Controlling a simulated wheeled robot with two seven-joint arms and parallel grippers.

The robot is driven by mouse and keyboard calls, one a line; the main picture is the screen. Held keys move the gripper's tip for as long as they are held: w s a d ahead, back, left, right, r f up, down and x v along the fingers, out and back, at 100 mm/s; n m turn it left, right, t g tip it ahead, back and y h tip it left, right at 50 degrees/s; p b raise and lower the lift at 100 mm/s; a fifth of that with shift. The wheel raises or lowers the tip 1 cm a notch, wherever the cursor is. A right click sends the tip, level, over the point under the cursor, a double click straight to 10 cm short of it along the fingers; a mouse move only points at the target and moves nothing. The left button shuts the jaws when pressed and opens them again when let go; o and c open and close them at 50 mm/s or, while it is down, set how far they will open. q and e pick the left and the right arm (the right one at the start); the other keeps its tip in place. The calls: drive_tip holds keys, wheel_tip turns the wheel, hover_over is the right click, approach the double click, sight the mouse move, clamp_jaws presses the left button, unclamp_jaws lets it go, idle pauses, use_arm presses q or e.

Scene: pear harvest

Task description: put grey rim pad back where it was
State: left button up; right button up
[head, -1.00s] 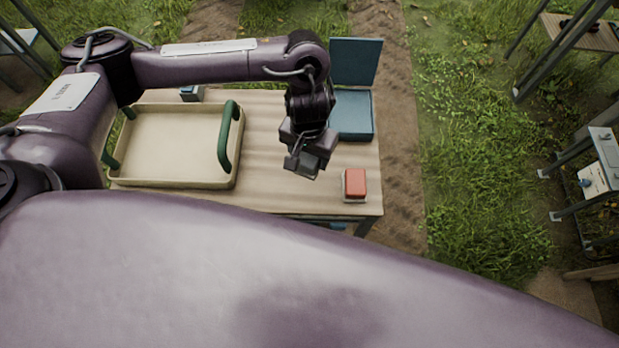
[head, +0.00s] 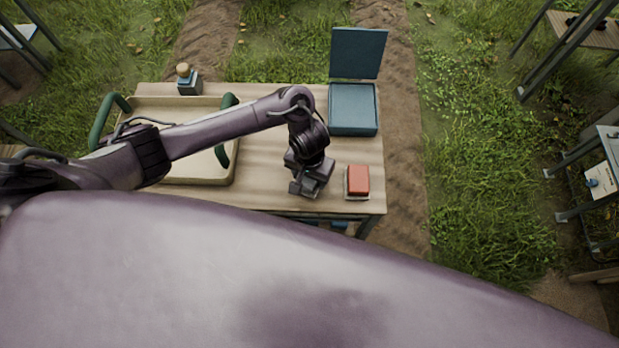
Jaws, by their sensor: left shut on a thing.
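My left gripper (head: 306,188) is low over the near part of the wooden table (head: 262,165), right of the tray. It is shut on a small greyish thing, which I take to be the grey rim pad. The pad is almost wholly hidden by the gripper now, and I cannot tell whether it touches the table. My right gripper is not in view.
A red block (head: 358,180) on a pale base sits just right of the gripper. A beige tray (head: 190,182) with green handles is at left, partly behind my arm. An open blue box (head: 353,110) and a small knobbed blue container (head: 188,80) stand farther back.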

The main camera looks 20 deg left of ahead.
use_arm(q)
drive_tip(key=shift+f, duration=0.35)
drive_tip(key=shift+f, duration=0.1)
drive_tip(key=o, duration=1)
wheel_tip(320, 180, up, 10)
drive_tip(key=p, duration=0.4)
drive_tip(key=shift+w+r, duration=0.1)
drive_tip(key=shift+r, duration=1)
